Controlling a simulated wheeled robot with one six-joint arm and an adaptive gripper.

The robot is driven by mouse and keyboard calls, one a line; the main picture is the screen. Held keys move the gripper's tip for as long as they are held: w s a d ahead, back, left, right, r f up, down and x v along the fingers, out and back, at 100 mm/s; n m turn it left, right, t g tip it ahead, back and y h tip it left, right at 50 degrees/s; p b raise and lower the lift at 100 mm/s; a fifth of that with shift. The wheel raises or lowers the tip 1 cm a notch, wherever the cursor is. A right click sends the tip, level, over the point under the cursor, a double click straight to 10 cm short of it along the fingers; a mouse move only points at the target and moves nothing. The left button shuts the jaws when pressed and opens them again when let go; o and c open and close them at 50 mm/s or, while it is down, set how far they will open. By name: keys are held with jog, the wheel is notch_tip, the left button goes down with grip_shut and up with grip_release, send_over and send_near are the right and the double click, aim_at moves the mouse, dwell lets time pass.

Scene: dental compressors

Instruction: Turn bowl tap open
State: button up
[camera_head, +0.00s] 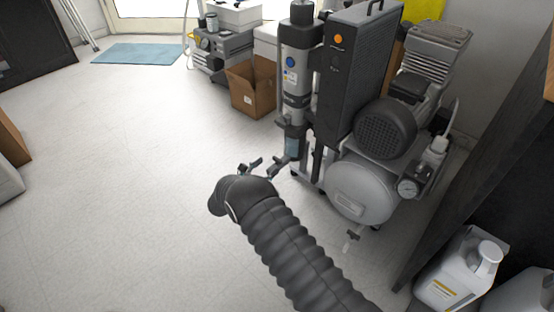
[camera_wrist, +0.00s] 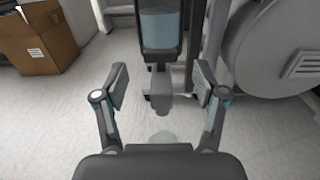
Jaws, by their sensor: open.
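The filter bowl (camera_wrist: 161,30) is a bluish, clear cup low on the tall grey filter column (camera_head: 296,75). It also shows in the head view (camera_head: 292,145). The bowl tap (camera_wrist: 158,105) is a small grey piece hanging below the bowl in the wrist view. In the head view my gripper hides it or it is too small to tell. My gripper (camera_wrist: 160,84) is open and empty, with one finger to each side of the tap in the picture; no touch shows. It also shows in the head view (camera_head: 265,168), low beside the column.
The compressor tank (camera_head: 360,190) with its gauge stands right of the column; a small tap (camera_head: 353,235) shows below it. A cardboard box (camera_head: 252,87) stands behind. A pale round patch (camera_wrist: 165,137) lies on the floor under the tap. White jugs (camera_head: 458,275) stand front right.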

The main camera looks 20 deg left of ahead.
aim_at(276, 160)
jog(key=shift+x, duration=3.15)
jog(key=c, duration=1.2)
